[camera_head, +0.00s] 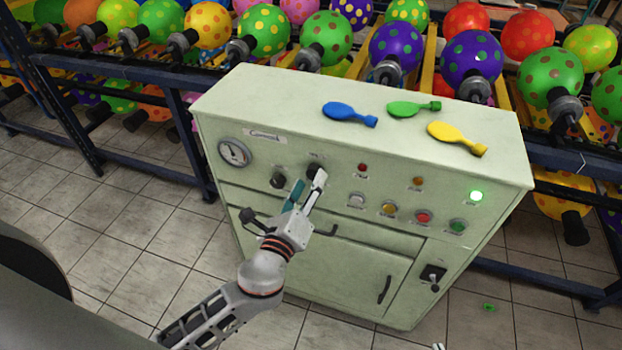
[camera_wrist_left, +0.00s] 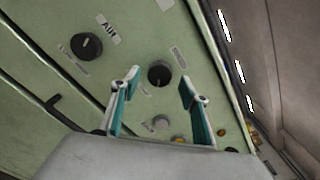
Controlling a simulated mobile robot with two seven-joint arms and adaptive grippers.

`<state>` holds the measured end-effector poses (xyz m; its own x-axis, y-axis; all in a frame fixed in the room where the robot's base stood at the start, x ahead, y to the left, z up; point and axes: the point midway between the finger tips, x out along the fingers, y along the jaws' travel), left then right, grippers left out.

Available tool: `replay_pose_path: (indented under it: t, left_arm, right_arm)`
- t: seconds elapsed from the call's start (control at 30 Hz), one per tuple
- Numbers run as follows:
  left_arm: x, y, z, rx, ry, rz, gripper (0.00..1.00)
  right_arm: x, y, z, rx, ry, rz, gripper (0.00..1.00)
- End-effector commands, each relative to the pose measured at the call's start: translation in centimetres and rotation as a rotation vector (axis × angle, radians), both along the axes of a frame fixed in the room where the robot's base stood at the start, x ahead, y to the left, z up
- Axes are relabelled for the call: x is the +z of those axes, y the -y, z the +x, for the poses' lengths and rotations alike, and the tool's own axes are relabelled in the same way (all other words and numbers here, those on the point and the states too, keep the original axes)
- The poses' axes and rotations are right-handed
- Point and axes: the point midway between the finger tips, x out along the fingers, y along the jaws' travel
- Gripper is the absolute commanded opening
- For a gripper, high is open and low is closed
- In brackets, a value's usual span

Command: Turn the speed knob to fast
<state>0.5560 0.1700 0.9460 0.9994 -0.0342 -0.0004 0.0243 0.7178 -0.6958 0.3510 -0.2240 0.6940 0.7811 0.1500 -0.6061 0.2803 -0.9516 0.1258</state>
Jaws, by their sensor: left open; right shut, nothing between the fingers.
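The pale green machine (camera_head: 330,225) has two black knobs on its front panel, a left knob (camera_head: 278,180) and a right knob (camera_head: 315,171). My left gripper (camera_head: 307,184) is open in front of the right knob. In the left wrist view, this knob (camera_wrist_left: 159,74) shows between and just beyond the open fingertips (camera_wrist_left: 159,80), with no visible contact. The other knob (camera_wrist_left: 86,46) is at upper left there. Only a sliver of my right gripper (camera_head: 438,346) shows at the bottom edge.
Racks of dotted balloons stand behind. Tiled floor lies open at left.

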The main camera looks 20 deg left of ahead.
Motion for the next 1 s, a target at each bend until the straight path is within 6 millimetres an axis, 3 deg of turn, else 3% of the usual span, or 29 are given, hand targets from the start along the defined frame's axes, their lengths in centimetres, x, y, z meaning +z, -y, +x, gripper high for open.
replay_pose_path:
  t: [0.3, 0.5, 1.0]
  left_arm:
    - [-0.1, -0.2, -6.5, -0.001, -0.004, 0.0, 0.45]
    - [0.0, -0.3, -9.0, -0.001, -0.001, 0.0, 0.45]
    - [0.0, -0.3, -9.8, -0.001, 0.001, 0.0, 0.45]
  right_arm:
    - [0.1, 0.0, 0.1, 0.001, 0.002, -0.001, 0.0]
    - [0.1, 0.0, 0.1, 0.001, 0.002, -0.001, 0.0]
    - [0.1, 0.0, 0.1, 0.002, 0.003, -0.001, 0.0]
